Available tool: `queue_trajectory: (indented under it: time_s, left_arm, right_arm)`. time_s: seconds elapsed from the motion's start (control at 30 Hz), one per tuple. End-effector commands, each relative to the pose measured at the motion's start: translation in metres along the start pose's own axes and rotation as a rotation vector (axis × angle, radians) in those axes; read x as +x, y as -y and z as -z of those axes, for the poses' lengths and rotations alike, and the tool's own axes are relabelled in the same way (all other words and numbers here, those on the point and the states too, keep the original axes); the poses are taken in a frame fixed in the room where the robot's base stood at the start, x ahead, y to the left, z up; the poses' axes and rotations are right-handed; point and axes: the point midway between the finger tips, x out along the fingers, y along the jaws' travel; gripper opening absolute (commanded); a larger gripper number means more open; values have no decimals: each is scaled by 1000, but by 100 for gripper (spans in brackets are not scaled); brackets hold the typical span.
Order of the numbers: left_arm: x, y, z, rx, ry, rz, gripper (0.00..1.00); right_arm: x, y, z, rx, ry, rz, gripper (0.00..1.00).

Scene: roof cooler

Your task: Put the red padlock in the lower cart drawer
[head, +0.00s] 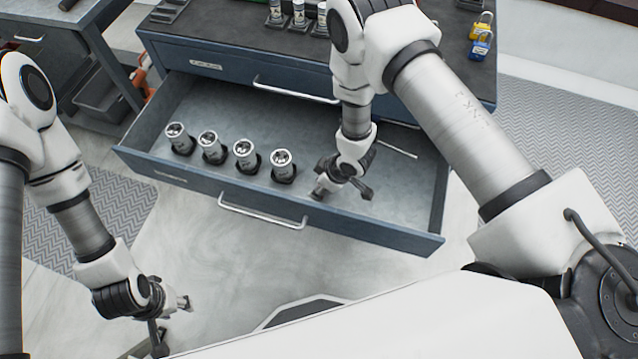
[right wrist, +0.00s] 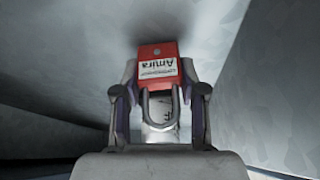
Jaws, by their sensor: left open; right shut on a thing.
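The red padlock (right wrist: 156,62), with a white label reading "Amira", shows in the right wrist view. Its grey shackle (right wrist: 148,110) lies between the fingers of my right gripper (right wrist: 160,105), which is shut on it. In the head view my right gripper (head: 342,190) points down inside the open lower cart drawer (head: 408,205), right of the white cylinders; the padlock is hidden there. I cannot tell whether the padlock touches the drawer floor. My left gripper (head: 174,322) is open and empty, low at the left in front of the cart.
Several white cylinders (head: 243,152) in black bases stand in the drawer's left half. A thin pale rod (head: 398,149) lies toward the back right. A yellow padlock (head: 483,24) and a blue padlock (head: 481,45) sit on the cart top.

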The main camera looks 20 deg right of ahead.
Motion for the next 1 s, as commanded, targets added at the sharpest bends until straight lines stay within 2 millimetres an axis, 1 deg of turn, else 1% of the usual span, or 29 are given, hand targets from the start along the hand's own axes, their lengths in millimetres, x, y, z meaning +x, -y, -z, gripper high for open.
queue_trajectory:
  time_s: [0.17,0.2,0.23,0.53,0.6,0.67,0.77,1.0]
  left_arm:
    - [4,0,0,0,0,0,44]
    - [2,0,0,0,0,0,44]
    - [2,0,0,0,0,0,44]
    - [2,0,0,0,0,0,44]
    - [-3,0,0,0,0,0,44]
    - [0,0,0,0,0,0,44]
    - [0,0,0,0,0,0,44]
    - [0,0,0,0,0,0,44]
  right_arm:
    - [4,0,-2,0,0,1,3]
    - [3,0,-1,0,0,1,56]
    - [3,0,-1,0,0,1,66]
    - [2,0,-1,-1,0,1,67]
    - [-3,0,1,-1,0,0,67]
    - [-8,0,0,0,1,0,67]
    - [-27,0,1,0,0,-1,67]
    - [-90,0,1,1,-1,-1,67]
